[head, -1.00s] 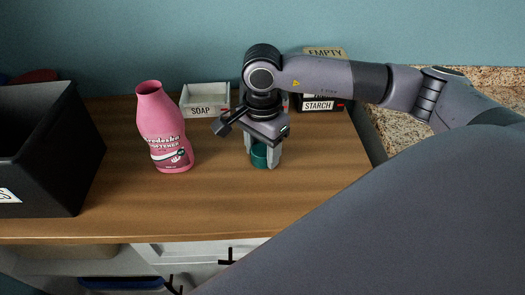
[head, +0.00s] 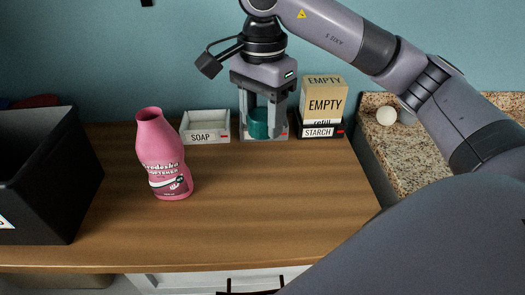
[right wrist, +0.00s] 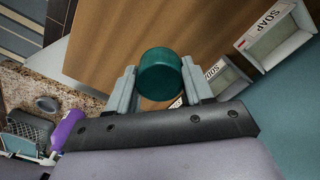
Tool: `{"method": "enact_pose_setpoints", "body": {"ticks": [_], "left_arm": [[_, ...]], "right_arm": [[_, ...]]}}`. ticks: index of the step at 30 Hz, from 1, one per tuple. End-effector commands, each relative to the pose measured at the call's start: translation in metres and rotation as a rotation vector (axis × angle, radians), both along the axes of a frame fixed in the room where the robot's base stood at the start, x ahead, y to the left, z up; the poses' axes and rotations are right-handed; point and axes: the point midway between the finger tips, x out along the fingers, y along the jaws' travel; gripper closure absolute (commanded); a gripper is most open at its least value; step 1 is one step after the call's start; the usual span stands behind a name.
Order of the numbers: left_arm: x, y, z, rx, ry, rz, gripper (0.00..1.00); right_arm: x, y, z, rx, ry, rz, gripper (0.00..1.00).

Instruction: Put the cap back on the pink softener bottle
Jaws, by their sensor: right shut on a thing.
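The pink softener bottle (head: 163,158) stands upright on the wooden counter, left of centre in the head view. Its top is open and bare. In the right wrist view the green cap (right wrist: 160,74) sits between the two fingers of my right gripper (right wrist: 160,82). The bottle does not show there. My left gripper is not in view.
A black bin (head: 78,180) stands at the counter's left. A white SOAP tray (head: 206,121) is behind the bottle, with another tray behind the gripper. EMPTY and STARCH boxes (head: 324,103) stand at the back right. The front middle of the wooden counter (head: 265,205) is clear.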

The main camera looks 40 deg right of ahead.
Motion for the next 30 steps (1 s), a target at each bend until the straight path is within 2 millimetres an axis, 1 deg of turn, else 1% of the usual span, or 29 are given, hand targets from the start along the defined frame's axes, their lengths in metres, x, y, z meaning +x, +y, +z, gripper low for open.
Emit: {"method": "enact_pose_setpoints", "body": {"ticks": [1, 3, 9, 15, 25, 26, 27, 29, 30], "left_arm": [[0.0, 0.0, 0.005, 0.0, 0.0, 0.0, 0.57], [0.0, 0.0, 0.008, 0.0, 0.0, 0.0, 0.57], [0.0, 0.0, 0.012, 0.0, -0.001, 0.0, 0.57], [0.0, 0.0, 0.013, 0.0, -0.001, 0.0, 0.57], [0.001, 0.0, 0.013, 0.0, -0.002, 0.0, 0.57], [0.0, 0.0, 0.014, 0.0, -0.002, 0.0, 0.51], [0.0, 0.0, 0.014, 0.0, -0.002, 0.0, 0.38], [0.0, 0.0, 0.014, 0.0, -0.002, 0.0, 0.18], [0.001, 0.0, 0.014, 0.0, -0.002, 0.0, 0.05]], "right_arm": [[0.0, -0.001, 0.012, -0.003, -0.001, -0.002, 0.77], [0.0, -0.001, 0.022, -0.003, -0.002, -0.003, 0.77], [0.0, -0.001, 0.041, -0.002, 0.001, -0.002, 0.77], [0.0, -0.001, 0.048, -0.001, 0.004, -0.002, 0.77], [0.0, 0.0, 0.048, -0.001, 0.004, -0.002, 0.77], [0.0, 0.0, 0.048, -0.001, 0.004, -0.002, 0.77], [0.0, 0.0, 0.048, -0.001, 0.004, -0.002, 0.77], [0.0, 0.0, 0.048, -0.001, 0.004, -0.002, 0.77], [0.0, 0.0, 0.048, -0.001, 0.004, -0.002, 0.77]]}}
